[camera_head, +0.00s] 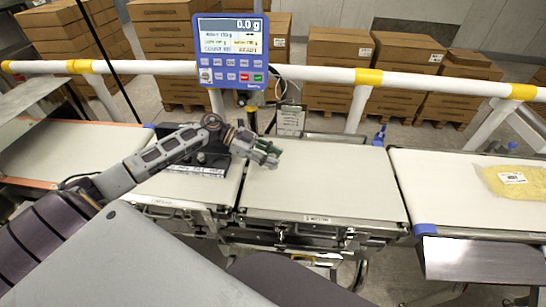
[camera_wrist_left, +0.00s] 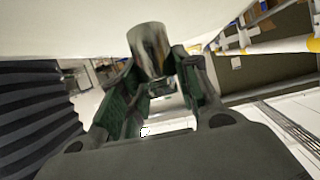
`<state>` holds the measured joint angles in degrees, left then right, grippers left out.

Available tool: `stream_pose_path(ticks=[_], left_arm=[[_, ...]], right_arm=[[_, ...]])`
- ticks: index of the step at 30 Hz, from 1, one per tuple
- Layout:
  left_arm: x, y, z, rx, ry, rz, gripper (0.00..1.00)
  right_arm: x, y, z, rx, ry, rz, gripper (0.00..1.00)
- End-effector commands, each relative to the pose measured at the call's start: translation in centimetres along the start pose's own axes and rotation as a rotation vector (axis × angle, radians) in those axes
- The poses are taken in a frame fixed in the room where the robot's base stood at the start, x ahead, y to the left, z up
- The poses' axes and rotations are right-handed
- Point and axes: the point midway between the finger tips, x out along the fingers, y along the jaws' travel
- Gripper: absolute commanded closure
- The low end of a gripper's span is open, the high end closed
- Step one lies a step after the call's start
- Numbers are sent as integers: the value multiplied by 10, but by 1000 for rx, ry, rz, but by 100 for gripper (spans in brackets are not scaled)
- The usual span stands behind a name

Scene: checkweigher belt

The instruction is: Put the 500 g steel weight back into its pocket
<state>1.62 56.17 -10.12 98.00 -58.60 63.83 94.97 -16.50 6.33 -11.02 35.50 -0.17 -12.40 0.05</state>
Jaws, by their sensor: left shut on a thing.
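My left gripper (camera_head: 268,154) is shut on the steel weight (camera_wrist_left: 148,48), a shiny cylinder held between the green-padded fingers in the left wrist view. In the head view the gripper is over the left part of the middle belt, and the weight cannot be made out clearly there. The dark weight block (camera_head: 213,158), with a white label strip along its front, sits to the left of the gripper on the left belt's right end. My left forearm passes over it and hides much of it, so its pockets cannot be told. My right gripper is not in view.
The middle belt (camera_head: 330,185) is otherwise bare. A yellow bag (camera_head: 515,181) lies on the right belt (camera_head: 440,190). A blue display (camera_head: 232,50) reading 0.0 g stands behind, by a white and yellow rail (camera_head: 320,75). Stacked cartons (camera_head: 340,55) are beyond.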

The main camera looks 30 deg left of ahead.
Motion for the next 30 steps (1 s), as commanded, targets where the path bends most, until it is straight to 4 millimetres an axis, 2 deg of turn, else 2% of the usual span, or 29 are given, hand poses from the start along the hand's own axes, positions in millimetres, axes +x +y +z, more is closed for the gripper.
stream_pose_path(ticks=[9,30], left_arm=[[0,-1,-2,1,1,-1,100],[-4,-5,-27,-10,-7,4,100]], right_arm=[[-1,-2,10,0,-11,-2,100],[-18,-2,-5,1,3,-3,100]])
